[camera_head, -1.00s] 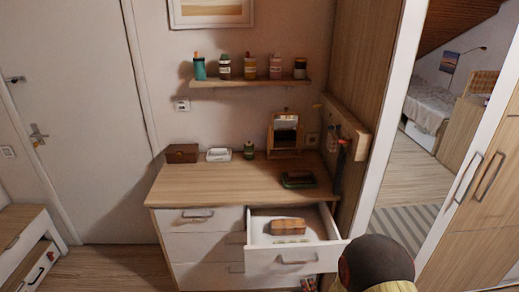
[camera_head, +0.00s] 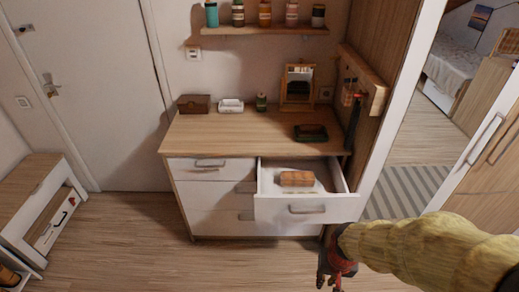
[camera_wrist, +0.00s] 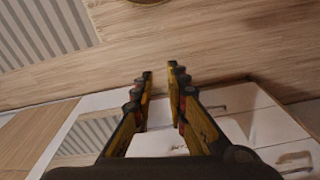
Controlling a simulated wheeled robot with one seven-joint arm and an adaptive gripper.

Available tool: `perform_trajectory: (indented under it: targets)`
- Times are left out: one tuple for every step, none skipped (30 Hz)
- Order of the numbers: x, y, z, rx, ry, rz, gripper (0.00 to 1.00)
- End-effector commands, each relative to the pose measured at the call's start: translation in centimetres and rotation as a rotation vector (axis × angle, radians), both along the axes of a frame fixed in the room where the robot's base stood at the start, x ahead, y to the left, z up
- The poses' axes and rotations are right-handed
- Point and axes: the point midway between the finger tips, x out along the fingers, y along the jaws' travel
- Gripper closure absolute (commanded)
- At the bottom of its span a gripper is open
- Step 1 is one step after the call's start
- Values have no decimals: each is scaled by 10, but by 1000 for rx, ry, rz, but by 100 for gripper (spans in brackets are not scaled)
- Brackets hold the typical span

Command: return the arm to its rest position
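My gripper (camera_head: 334,280) hangs low at the bottom of the head view, to the right of the dresser and in front of it. My arm, in a yellowish cover, reaches in from the lower right. In the wrist view my gripper (camera_wrist: 160,82) shows two dark and yellow fingers, apart, with nothing between them. The floor shows beyond the fingertips, and white drawer fronts lie behind the fingers.
The dresser (camera_head: 225,138) has its top right drawer (camera_head: 305,210) pulled out, with a brown block-like item (camera_head: 297,179) inside. A mirrored wardrobe door (camera_head: 415,135) stands at right. A low bench (camera_head: 40,205) is at left. Floor (camera_head: 140,235) is clear in front.

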Motion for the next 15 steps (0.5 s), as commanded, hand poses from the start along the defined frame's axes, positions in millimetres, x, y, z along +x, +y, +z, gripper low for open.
perform_trajectory:
  targets:
    - [-7,1,34,-4,-5,47,85]
    - [-14,1,52,-6,-1,76,85]
    - [-23,2,74,-9,0,110,85]
    - [-29,2,90,-11,-6,130,85]
    - [-36,2,106,-14,-15,146,85]
    - [-42,3,126,-17,-36,161,85]
    - [-47,3,140,-19,-56,167,85]
    - [-50,3,154,-21,-81,169,85]
    - [-52,4,172,-24,-122,168,85]
    - [-52,4,184,-27,-160,168,85]
    - [-51,4,197,-31,-201,168,85]
    - [-49,5,212,-34,-250,168,85]
    - [-49,5,221,-38,-281,168,85]
    - [-49,5,230,-40,-310,167,85]
    - [-49,5,240,-42,-341,167,85]
